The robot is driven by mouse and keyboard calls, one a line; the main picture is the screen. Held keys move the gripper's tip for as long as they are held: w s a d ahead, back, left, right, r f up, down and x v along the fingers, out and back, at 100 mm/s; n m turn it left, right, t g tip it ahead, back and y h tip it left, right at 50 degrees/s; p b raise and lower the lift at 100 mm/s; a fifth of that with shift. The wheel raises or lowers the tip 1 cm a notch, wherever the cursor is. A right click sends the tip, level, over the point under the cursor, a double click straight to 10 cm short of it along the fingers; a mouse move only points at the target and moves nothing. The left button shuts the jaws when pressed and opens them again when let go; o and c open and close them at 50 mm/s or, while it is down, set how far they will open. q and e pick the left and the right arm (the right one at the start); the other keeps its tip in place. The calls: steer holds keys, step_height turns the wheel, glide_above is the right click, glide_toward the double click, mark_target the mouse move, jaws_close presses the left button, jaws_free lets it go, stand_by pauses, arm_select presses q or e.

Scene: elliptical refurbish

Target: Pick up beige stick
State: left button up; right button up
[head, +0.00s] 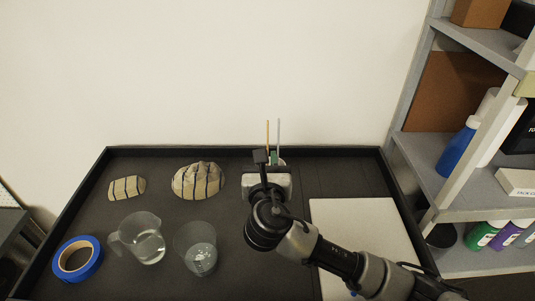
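A thin beige stick (267,133) stands upright near the back edge of the dark tray table, against the white wall. A thin grey stick (278,134) stands just to its right. A small green item (274,157) shows at the foot of the sticks. My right gripper (268,160) is directly in front of the sticks, and my arm comes in from the lower right. The gripper body hides the lower ends of the sticks and whatever holds them. Its fingers are hidden, so I cannot tell whether it touches the beige stick. My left gripper is not in view.
On the table's left are two striped cloth bundles (197,181) (126,188), a clear jug (142,238), a clear cup (196,250) and blue tape (77,259). A pale board (370,224) lies right of my arm. A grey shelf (470,214) with bottles stands at right.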

steer(key=w+p, duration=0.3)
steer(key=w, duration=0.6)
steer(key=shift+w+r, duration=0.15)
steer(key=shift+w, duration=0.1)
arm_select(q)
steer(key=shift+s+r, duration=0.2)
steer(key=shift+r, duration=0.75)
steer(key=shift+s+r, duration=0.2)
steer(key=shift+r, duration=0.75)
arm_select(e)
steer(key=shift+d, duration=0.1)
jaws_close()
